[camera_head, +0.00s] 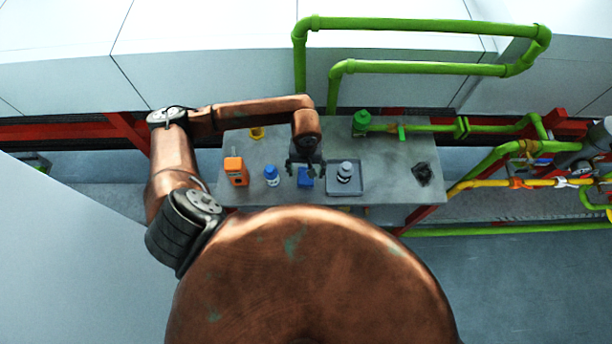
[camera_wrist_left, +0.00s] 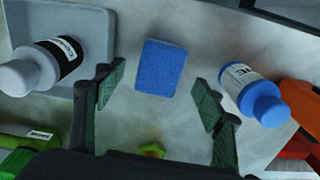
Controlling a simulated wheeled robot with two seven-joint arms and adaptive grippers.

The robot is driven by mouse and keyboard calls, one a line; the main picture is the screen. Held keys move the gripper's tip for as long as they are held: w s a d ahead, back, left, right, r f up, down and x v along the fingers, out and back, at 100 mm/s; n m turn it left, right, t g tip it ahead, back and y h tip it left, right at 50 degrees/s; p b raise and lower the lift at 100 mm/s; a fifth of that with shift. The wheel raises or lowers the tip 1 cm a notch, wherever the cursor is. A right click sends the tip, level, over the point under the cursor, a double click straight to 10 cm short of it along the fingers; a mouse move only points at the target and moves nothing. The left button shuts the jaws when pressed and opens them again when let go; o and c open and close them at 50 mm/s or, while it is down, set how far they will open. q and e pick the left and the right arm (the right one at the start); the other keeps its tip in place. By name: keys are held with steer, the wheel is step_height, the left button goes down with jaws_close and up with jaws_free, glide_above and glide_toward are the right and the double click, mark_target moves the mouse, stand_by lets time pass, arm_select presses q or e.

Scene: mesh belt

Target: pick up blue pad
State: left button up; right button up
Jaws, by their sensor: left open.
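The blue pad (camera_head: 305,178) lies on the grey table, between a blue-capped bottle and a grey tray. In the left wrist view the blue pad (camera_wrist_left: 161,68) shows whole, a flat rectangle just beyond the fingertips and between their lines. My left gripper (camera_head: 305,168) is over the table right by the pad. In its wrist view the left gripper (camera_wrist_left: 160,95) is open, with its two dark green finger pads wide apart and nothing between them. The head view does not show clearly how high the gripper is above the table. My right gripper is not in view.
Green pipework (camera_head: 362,123) stands behind. A dark mesh piece (camera_head: 422,174) lies farther right.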

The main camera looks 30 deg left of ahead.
arm_select(q)
steer(key=shift+f, duration=1.1)
steer(key=shift+c, duration=0.7)
steer(key=c, duration=0.9)
steer(key=shift+r, duration=0.55)
steer(key=s+d+r, duration=0.1)
steer(key=r, duration=0.1)
steer(key=d+r+b, duration=0.1)
steer(key=r, duration=0.1)
steer(key=s+d+r+b, duration=0.1)
steer(key=r, duration=0.1)
steer(key=shift+s+r, duration=0.3)
steer(key=shift+r, duration=0.1)
steer(key=s+d+r+b, duration=0.1)
steer(key=s+d+r, duration=0.4)
steer(key=s+d, duration=0.2)
steer(key=shift+d, duration=0.15)
